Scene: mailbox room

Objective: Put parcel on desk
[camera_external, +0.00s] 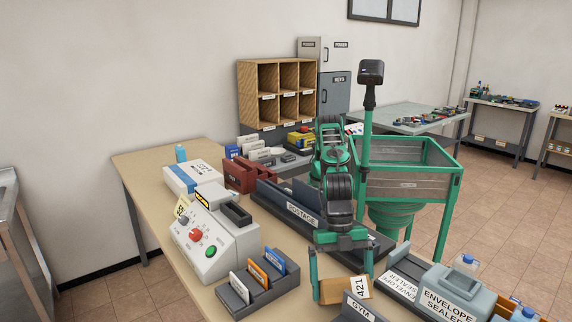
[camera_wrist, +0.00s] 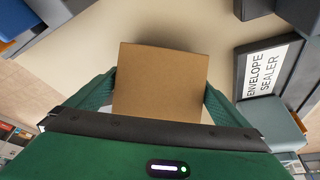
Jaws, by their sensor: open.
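A brown cardboard parcel (camera_external: 331,291) sits at the front part of the desk (camera_external: 150,158), with a 421 tag (camera_external: 361,287) at its right side. It also fills the middle of the wrist view (camera_wrist: 160,82). My green gripper (camera_external: 342,284) is above the parcel, with one finger on each side of it. In the wrist view my gripper (camera_wrist: 160,90) has its fingers close beside the parcel, and the jaws are open. The parcel appears to rest on the desk, though its underside is hidden. Whether the fingers touch its sides is hard to tell.
The envelope sealer (camera_external: 455,290) stands right of the parcel, and a gym sign (camera_external: 360,308) is in front. A card holder (camera_external: 255,292) and a white control box (camera_external: 212,240) are left. The postage unit (camera_external: 300,212) is behind. Bare desk shows beyond the parcel in the wrist view.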

